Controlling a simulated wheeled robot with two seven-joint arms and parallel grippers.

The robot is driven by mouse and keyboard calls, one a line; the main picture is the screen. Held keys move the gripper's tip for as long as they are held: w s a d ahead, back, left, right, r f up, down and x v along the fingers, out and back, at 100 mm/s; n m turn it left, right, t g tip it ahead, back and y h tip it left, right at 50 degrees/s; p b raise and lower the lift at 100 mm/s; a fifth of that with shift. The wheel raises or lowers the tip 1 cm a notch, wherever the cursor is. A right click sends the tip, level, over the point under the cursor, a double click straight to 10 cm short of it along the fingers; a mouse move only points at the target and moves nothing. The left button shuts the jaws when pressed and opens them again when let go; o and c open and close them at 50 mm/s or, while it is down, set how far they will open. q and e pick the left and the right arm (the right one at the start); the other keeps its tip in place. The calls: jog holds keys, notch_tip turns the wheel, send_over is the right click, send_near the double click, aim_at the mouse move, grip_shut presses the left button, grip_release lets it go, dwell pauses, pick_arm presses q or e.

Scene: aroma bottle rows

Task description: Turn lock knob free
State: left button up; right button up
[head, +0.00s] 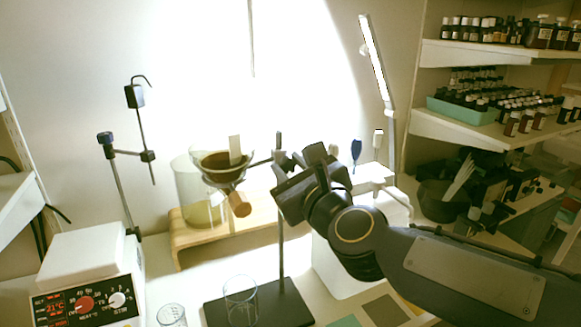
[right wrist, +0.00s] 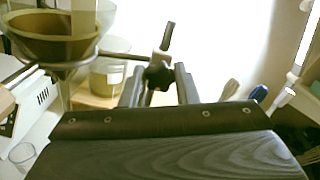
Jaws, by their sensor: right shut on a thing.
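The dark lock knob (right wrist: 158,76) has several lobes and sits where the ring's arm meets the upright stand rod (head: 281,235). In the right wrist view the fingers of my right gripper (right wrist: 158,84) stand on either side of it, shut on it. In the head view my right gripper (head: 284,164) reaches from the right to the rod's upper part and hides the knob. The ring holds a funnel (head: 226,175) with brown content, left of the rod; the funnel also shows in the wrist view (right wrist: 50,48).
A large beaker (head: 190,190) stands on a wooden riser (head: 190,239) behind the funnel. A glass beaker (head: 240,300) is on the dark stand base (head: 285,306). A hotplate stirrer (head: 90,275) is at left. Shelves of bottles (head: 500,55) are at right.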

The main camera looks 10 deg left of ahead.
jog(key=n, duration=0.4)
jog(key=shift+n+p, duration=0.4)
jog(key=n+p, duration=0.1)
jog(key=n, duration=0.3)
jog(key=n+p, duration=0.1)
jog(key=n, duration=0.4)
jog(key=n+p, duration=0.2)
jog(key=n, duration=0.2)
jog(key=shift+n, duration=0.3)
jog(key=n+p, duration=0.1)
jog(key=n, duration=0.3)
jog(key=shift+n+p, duration=0.3)
jog(key=n+p, duration=0.1)
jog(key=n, duration=0.2)
jog(key=shift+n, duration=0.3)
jog(key=n+p, duration=0.1)
jog(key=n, duration=0.3)
jog(key=n+p, duration=0.1)
jog(key=n, duration=0.3)
jog(key=shift+n, duration=0.3)
jog(key=shift+p, duration=0.3)
